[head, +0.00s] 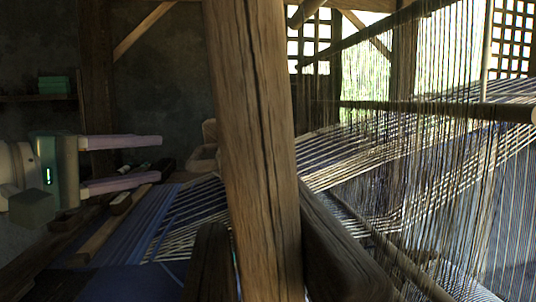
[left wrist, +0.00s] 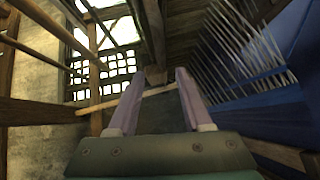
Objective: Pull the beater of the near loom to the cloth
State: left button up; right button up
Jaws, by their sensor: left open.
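The near loom's thick wooden post (head: 255,150) stands upright in the middle of the head view and hides part of the loom behind it. Blue cloth (head: 140,232) lies left of the post, with pale warp threads (head: 335,160) running up to the right. I cannot tell the beater apart for certain; the post may hide it. My left gripper (head: 160,159) is open at the left, above the cloth's far side, with nothing visible between its fingers. In the left wrist view its fingers (left wrist: 155,98) are spread, with blue cloth (left wrist: 265,120) to their right. My right gripper is not in view.
Many hanging heddle cords (head: 430,150) fill the right of the head view. A dark wooden beam (head: 345,245) slopes down right of the post. A shelf with green boxes (head: 54,85) is on the left wall. A thin wooden stick (left wrist: 105,102) crosses beyond the fingers.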

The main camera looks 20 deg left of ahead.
aim_at(197, 150)
pick_arm(q)
jog(key=x, duration=0.9)
jog(key=shift+d+f, duration=0.1)
jog(key=shift+d, duration=0.25)
jog(key=shift+c, duration=0.2)
grip_shut()
jog(key=shift+a, duration=0.1)
dwell(0.7)
